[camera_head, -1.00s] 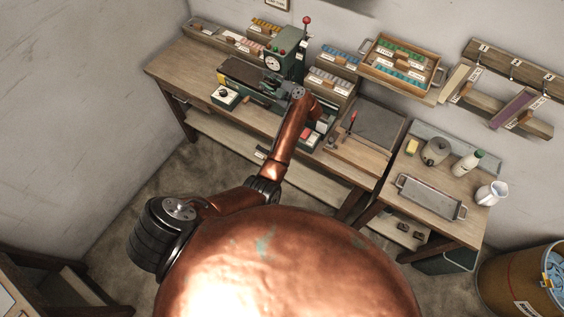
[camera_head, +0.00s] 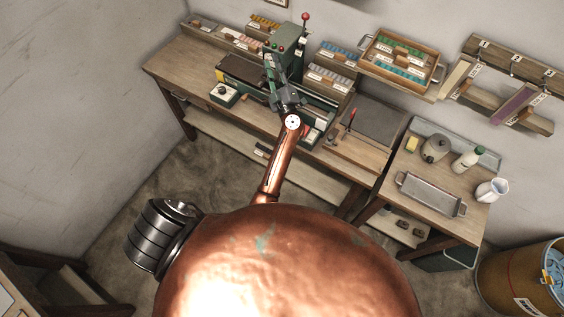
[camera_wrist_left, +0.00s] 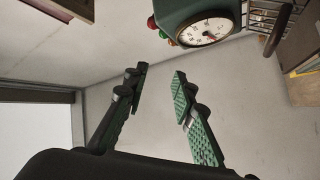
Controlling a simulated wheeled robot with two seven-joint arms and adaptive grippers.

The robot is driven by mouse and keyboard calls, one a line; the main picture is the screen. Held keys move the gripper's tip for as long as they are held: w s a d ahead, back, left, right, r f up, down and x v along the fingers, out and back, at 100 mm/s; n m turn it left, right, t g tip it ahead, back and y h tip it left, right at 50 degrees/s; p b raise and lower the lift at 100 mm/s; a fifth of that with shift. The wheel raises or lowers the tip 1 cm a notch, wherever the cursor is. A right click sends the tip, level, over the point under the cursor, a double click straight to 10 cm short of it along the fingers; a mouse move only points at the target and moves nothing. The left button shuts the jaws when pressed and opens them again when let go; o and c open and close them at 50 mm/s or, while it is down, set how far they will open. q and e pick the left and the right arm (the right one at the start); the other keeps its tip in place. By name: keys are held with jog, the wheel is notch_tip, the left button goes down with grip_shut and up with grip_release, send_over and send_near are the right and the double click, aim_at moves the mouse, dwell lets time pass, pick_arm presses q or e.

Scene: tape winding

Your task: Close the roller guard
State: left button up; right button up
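The green winding machine (camera_head: 291,42) stands on the workbench at the back, with a red-knobbed lever on top. My left gripper (camera_head: 271,62) is in front of its upper body and covers the dial. In the left wrist view, the gripper (camera_wrist_left: 160,76) is open and empty, its green-padded fingers apart. The machine (camera_wrist_left: 197,12) with its white dial (camera_wrist_left: 205,31) shows beyond the fingertips at the top, apart from them. I cannot make out the roller guard or its position; the arm and gripper hide part of the machine's front. My right gripper is out of view.
The workbench (camera_head: 170,65) carries a small white-topped box with a black knob (camera_head: 223,94) at left and label racks (camera_head: 331,77) behind. A side table (camera_head: 425,185) at right holds a metal tray, kettle, bottle and jug.

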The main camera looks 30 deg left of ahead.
pick_arm(q)
jog(key=s+d+f+m+t+h, duration=0.2)
jog(key=s+d+f+m+h, duration=0.15)
jog(key=d+m+h, duration=0.4)
jog(key=s+d+f+m+t+h, duration=0.2)
jog(key=d+f+m+h, duration=0.2)
jog(key=m+h, duration=0.6)
jog(key=s+f+m+g+b, duration=0.1)
jog(key=s+f, duration=0.4)
jog(key=f, duration=1)
jog(key=s+f+m+g+b, duration=0.1)
jog(key=s+f+g+b, duration=0.3)
jog(key=f, duration=1.2)
jog(key=shift+s+d+f+g, duration=0.15)
jog(key=shift+s+d+g, duration=0.2)
jog(key=shift+s+g, duration=0.75)
jog(key=shift+w, duration=0.1)
